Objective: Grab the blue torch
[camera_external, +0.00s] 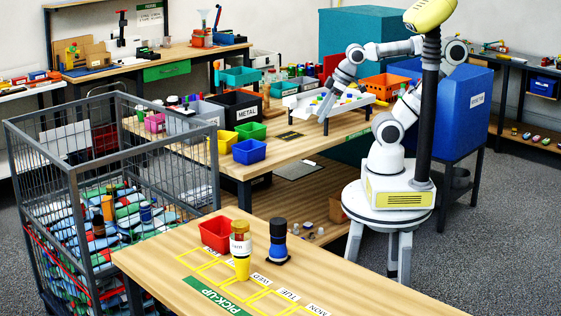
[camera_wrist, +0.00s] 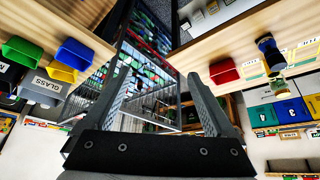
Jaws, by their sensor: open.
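The blue torch (camera_external: 278,243), dark blue and black, stands upright on its wide end on the pick-up table (camera_external: 165,272). It also shows in the wrist view (camera_wrist: 268,52) at the upper right, where the scene looks upside down. In the external view, my arm is bent over the table behind, and the fingertips are hard to make out.
A red bin (camera_external: 215,233) sits on the pick-up table, just behind the yellow torch. A wire cage (camera_external: 72,190) full of packages stands at the left. The sorting table (camera_external: 300,152) behind holds several coloured bins and a white rack (camera_external: 328,102). The pick-up table's right part is clear.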

